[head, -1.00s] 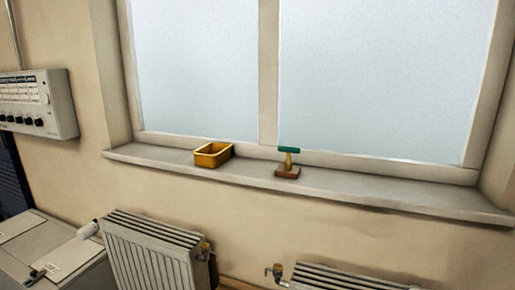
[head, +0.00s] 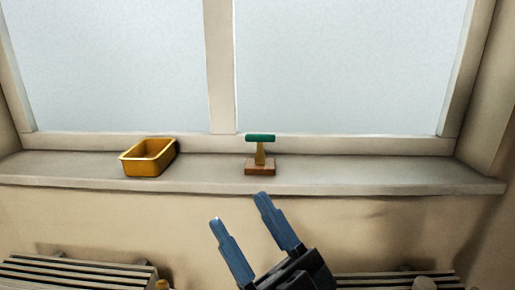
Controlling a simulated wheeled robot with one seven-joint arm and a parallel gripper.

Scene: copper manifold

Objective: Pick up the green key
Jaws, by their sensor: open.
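The green key (head: 260,138) is a short green bar lying crosswise on top of a small yellowish post. The post rises from a brown block (head: 260,168) on the window sill, right of the window's middle bar. My gripper (head: 238,207) shows at the bottom centre, with two blue-grey fingers pointing up and to the left. The fingers are apart with nothing between them. They appear lower in the picture than the key and are not touching it.
A yellow open box (head: 149,158) stands on the sill left of the key. The window sill (head: 350,175) is bare to the right. The window frame (head: 222,70) rises behind. Radiators (head: 75,275) stand below the sill at both sides.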

